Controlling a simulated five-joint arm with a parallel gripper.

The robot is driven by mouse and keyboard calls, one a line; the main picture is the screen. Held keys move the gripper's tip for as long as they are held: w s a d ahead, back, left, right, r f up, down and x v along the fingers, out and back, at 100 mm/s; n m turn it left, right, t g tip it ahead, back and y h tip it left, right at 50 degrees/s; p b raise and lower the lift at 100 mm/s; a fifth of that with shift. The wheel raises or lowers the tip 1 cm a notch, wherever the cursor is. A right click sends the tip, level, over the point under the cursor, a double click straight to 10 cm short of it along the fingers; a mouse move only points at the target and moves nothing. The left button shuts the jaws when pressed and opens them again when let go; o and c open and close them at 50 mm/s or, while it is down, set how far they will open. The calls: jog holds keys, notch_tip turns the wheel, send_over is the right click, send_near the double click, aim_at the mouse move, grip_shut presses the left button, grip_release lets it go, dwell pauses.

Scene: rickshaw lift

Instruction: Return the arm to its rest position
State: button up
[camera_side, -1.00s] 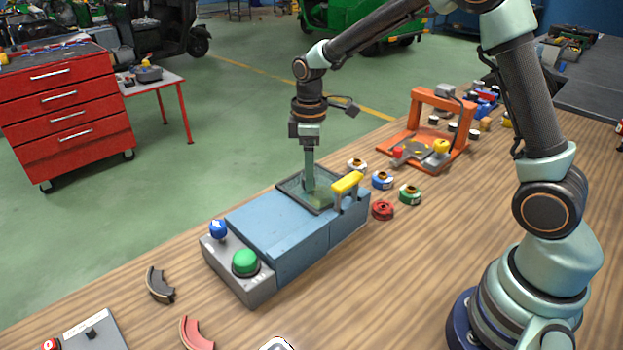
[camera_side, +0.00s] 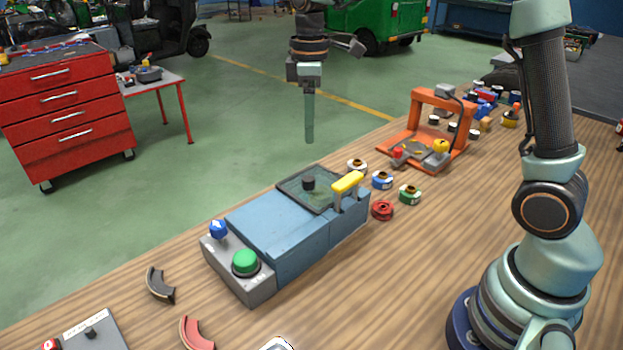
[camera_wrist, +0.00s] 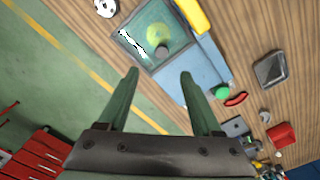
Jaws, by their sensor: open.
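My gripper (camera_side: 309,138) hangs pointing down in the side view, above and apart from the blue machine (camera_side: 265,232). In the wrist view the two fingers of my gripper (camera_wrist: 160,80) stand apart with nothing between them. The machine has a clear-topped window (camera_side: 308,190) with a dark knob (camera_side: 309,183) inside its frame, a yellow handle (camera_side: 347,182), a green button (camera_side: 246,262) and a blue knob (camera_side: 218,229). The window also shows in the wrist view (camera_wrist: 150,25), beyond the fingertips.
An orange press (camera_side: 432,125) stands at the back right of the wooden table. Small rings, including a red one (camera_side: 382,210) and a green one (camera_side: 410,195), lie right of the machine. Curved pieces (camera_side: 160,285) lie at front left. A red tool cabinet (camera_side: 70,115) stands on the floor beyond.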

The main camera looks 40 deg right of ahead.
jog(key=s+d+r+m+t, duration=0.1)
jog(key=s+r+m+t, duration=0.1)
jog(key=s+m+t, duration=0.3)
jog(key=s+m, duration=0.4)
jog(key=s, duration=0.6)
jog(key=shift+s+d+t, duration=0.25)
jog(key=shift+s+t, duration=0.05)
jog(key=shift+s, duration=0.05)
jog(key=shift+r, duration=0.1)
